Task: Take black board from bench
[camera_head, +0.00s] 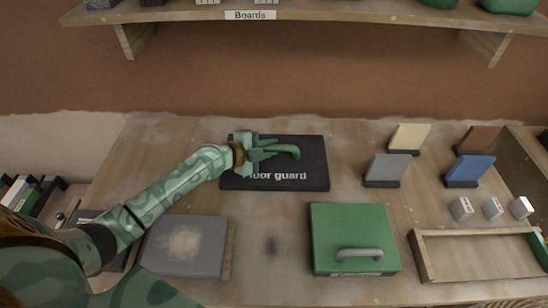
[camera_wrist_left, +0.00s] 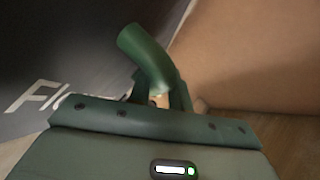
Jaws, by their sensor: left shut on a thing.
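The black board (camera_head: 310,177) is at the back middle of the bench (camera_head: 350,230), with white lettering partly hidden by my left gripper. A green curved handle (camera_head: 287,149) stands on it. My left gripper (camera_head: 262,149) is over the board and shut on this handle. In the left wrist view the handle (camera_wrist_left: 145,47) rises between the fingers, and the black board (camera_wrist_left: 60,50) fills the left side. I cannot tell whether the board touches the bench. My right gripper is not in view.
A green case (camera_head: 350,222) with a grey handle lies in front of the board. A grey plaster-marked board (camera_head: 185,248) is at left. Upright sample tiles (camera_head: 408,137), small white blocks (camera_head: 492,207) and a wooden tray (camera_head: 475,278) are at right. A "Boards" shelf (camera_head: 330,15) hangs above.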

